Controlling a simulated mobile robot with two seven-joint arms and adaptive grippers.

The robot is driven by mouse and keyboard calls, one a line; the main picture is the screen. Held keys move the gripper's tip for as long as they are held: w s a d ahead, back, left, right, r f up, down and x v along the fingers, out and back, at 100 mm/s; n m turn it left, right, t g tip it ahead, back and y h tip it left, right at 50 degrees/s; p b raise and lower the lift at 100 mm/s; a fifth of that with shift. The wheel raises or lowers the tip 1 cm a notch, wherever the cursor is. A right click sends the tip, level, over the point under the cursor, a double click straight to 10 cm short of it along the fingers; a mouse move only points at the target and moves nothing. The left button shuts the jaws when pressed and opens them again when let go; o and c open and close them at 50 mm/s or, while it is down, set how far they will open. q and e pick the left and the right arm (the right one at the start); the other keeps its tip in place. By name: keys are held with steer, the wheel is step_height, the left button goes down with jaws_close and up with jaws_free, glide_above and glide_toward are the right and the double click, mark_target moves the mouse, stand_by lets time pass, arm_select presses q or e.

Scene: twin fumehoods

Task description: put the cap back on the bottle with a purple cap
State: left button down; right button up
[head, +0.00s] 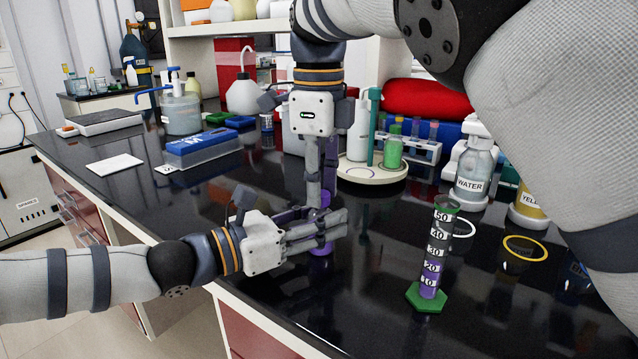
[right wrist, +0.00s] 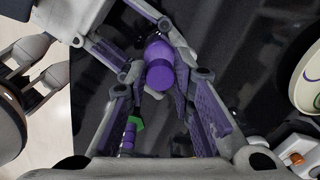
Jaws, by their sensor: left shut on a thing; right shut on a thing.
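A purple bottle (head: 321,246) stands upright near the front edge of the black bench in the head view. My left gripper (head: 322,228) comes in from the left and is shut around its body. My right gripper (head: 314,190) points down from above and is shut on the purple cap (head: 325,198), at the top of the bottle. In the right wrist view the round cap (right wrist: 160,74) shows between the right fingers, lined up with the purple bottle (right wrist: 157,47). The fingers hide the joint between cap and bottle, so I cannot tell whether the cap is seated.
A graduated cylinder (head: 434,250) with a green base and purple liquid stands to the right. A yellow ring (head: 525,249) lies farther right. Behind are a round tray (head: 371,172), a water bottle (head: 474,175) and a blue box (head: 203,146). The bench at left is mostly clear.

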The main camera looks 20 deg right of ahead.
steer(key=m, duration=0.5)
steer(key=shift+d+m, duration=0.1)
steer(key=shift+m, duration=0.3)
steer(key=o, duration=0.7)
steer(key=shift+r, duration=2.2)
